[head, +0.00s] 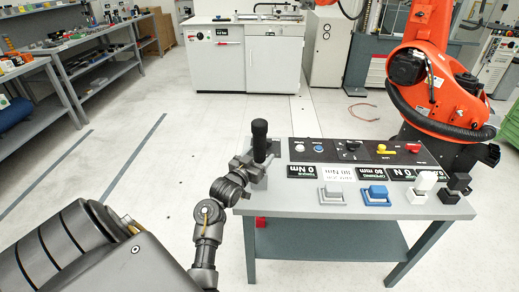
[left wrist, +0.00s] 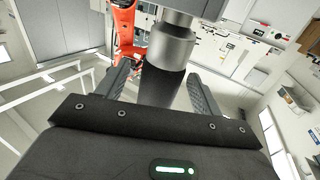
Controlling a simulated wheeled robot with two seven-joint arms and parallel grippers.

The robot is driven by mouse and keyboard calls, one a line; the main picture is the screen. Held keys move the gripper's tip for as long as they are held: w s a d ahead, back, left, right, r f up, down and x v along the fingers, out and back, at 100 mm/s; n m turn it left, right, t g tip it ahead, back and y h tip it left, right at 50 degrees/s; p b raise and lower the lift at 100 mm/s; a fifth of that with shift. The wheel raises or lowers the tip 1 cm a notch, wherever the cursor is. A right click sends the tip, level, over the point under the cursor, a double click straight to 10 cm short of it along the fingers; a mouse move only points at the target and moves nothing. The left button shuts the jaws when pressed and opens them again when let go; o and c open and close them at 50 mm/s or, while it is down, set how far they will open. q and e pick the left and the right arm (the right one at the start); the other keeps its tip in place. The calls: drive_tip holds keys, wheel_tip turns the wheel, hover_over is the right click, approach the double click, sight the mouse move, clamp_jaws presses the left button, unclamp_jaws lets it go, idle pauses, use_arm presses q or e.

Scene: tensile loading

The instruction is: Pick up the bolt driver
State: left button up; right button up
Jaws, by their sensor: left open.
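The bolt driver (head: 259,142) stands upright at the left end of the grey table, with a black handle on top. Its lower part is hidden by my gripper. My left gripper (head: 254,168) is at the driver, just below the handle's top. In the left wrist view the driver (left wrist: 163,80), black with a grey metal collar, lies between the two spread fingers of my left gripper (left wrist: 160,90). The fingers are open on both sides of it; I cannot tell whether either touches it. My right gripper is not in view.
The grey table (head: 300,207) carries a dark control panel (head: 330,151), label plates and several coloured switch blocks, including a blue one (head: 375,195). An orange robot arm (head: 432,100) stands behind its right end. Open floor (head: 170,170) lies to the left.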

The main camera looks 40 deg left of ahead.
use_arm(q)
drive_tip(key=w, duration=0.2)
drive_tip(key=shift+w+a, duration=0.3)
drive_tip(key=shift+w, duration=0.05)
clamp_jaws()
drive_tip(key=shift+r, duration=0.15)
